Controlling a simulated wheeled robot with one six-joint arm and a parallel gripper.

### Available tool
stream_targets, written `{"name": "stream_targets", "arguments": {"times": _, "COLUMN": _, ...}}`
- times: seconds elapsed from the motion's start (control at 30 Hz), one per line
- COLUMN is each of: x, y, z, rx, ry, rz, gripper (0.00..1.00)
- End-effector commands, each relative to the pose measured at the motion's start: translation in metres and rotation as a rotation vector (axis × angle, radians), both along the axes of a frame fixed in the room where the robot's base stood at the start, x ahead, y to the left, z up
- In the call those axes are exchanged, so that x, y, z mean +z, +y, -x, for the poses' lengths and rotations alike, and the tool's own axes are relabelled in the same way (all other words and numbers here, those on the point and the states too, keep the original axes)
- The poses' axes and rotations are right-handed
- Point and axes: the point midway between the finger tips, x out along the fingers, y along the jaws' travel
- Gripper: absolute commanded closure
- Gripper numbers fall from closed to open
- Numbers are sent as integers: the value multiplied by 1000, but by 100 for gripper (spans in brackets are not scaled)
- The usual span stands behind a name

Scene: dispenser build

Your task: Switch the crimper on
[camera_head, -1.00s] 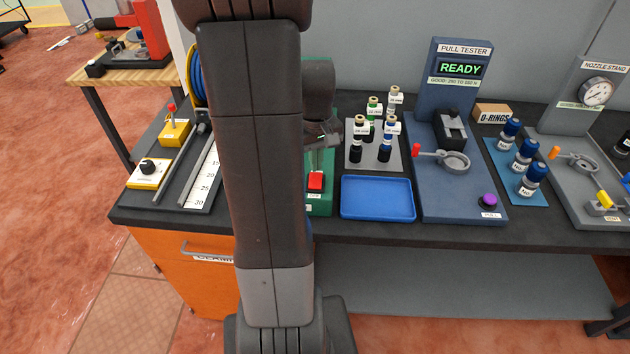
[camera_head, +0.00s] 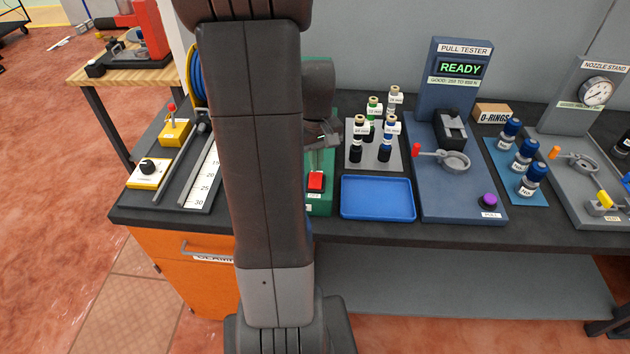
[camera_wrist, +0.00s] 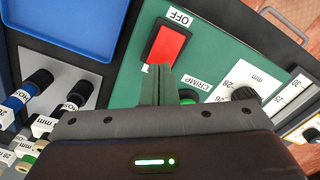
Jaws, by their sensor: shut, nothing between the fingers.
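The crimper is a green machine (camera_head: 320,208) on the bench, partly hidden behind my arm in the head view. Its red rocker switch (camera_head: 316,181) sits near the front edge. In the wrist view the red switch (camera_wrist: 168,45) has a white OFF label (camera_wrist: 180,17) beside it. My gripper (camera_wrist: 158,72) is shut and empty, its fingertips right by the switch's edge; I cannot tell whether they touch it. A green button (camera_wrist: 188,97) by the CRIMP label is partly hidden behind the fingers. A dial marked in mm (camera_wrist: 243,96) is beside it.
A blue tray (camera_head: 377,215) and a rack of labelled fittings (camera_head: 354,165) stand right of the crimper. The pull tester (camera_head: 432,200) reads READY. A ruled stop track (camera_head: 200,190) and a yellow-based dial box (camera_head: 148,175) lie to the left.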

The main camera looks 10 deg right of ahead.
Motion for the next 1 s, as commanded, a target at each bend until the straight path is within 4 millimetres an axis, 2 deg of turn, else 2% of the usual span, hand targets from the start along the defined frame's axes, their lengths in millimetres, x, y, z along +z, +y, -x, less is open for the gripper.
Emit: {"name": "stream_targets", "arguments": {"times": 1.0, "x": -16, "y": 0, "z": 0, "rx": 0, "ry": 0, "rz": 0, "gripper": 100}}
